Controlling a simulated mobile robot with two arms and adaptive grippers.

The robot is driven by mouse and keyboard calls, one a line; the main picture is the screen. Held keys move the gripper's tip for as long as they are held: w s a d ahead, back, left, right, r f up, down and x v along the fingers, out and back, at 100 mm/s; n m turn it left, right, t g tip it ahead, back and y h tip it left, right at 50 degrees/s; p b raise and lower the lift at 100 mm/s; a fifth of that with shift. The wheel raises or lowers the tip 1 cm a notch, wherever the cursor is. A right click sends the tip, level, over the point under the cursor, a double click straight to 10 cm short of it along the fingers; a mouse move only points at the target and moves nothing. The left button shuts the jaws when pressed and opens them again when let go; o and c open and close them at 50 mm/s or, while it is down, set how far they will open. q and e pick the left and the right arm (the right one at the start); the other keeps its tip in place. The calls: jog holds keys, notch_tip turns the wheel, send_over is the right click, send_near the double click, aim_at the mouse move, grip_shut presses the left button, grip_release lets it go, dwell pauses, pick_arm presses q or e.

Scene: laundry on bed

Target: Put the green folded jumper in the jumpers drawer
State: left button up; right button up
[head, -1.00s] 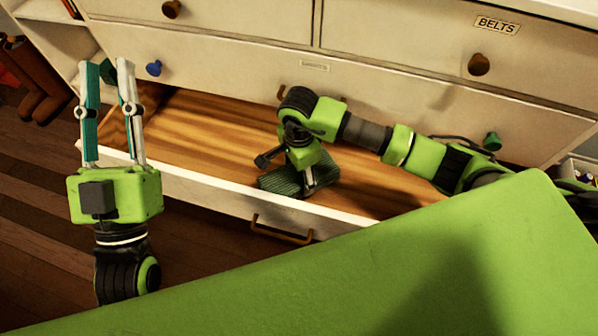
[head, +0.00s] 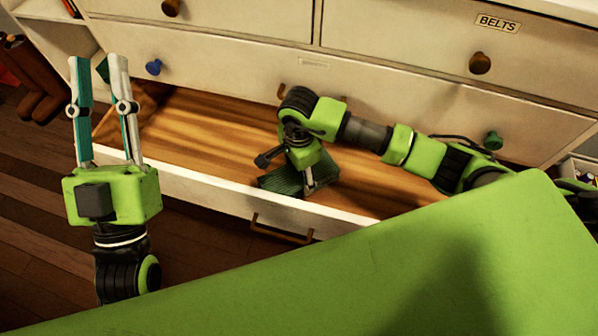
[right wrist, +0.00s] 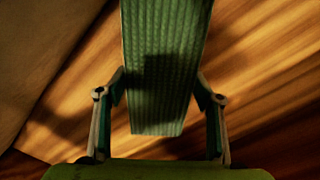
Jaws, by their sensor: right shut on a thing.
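The green folded jumper (head: 282,180), ribbed and dark green, is inside the open bottom drawer (head: 205,193), near its front wall. My right gripper (head: 300,184) points down into the drawer and is shut on the jumper. In the right wrist view the jumper (right wrist: 165,45) hangs between the two fingers above the wooden drawer floor (right wrist: 262,75); I cannot tell whether it touches the floor. My left gripper (head: 98,66) is open and empty, in front of the drawer's left end. No label is readable on the open drawer.
A closed drawer labelled BELTS (head: 497,24) is at the upper right. A closed drawer with a blue knob (head: 153,68) and an unreadable label is directly above the open one. The open drawer's floor is clear left of the jumper. A large green surface fills the foreground.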

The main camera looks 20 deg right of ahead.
pick_arm(q)
jog(key=shift+s+r, duration=0.2)
jog(key=shift+r, duration=0.2)
jog(key=shift+s+a+r+t+h+b, duration=0.1)
jog(key=shift+s+r+t+h+b, duration=0.1)
jog(key=shift+s+r+t, duration=0.2)
jog(key=shift+s+a+r+t+h+b, duration=0.1)
jog(key=shift+s+r+t+h, duration=0.15)
jog(key=shift+s, duration=0.25)
pick_arm(e)
jog(key=shift+f, duration=0.4)
jog(key=o, duration=1.6)
jog(key=shift+c, duration=0.2)
pick_arm(q)
jog(key=shift+y, duration=0.25)
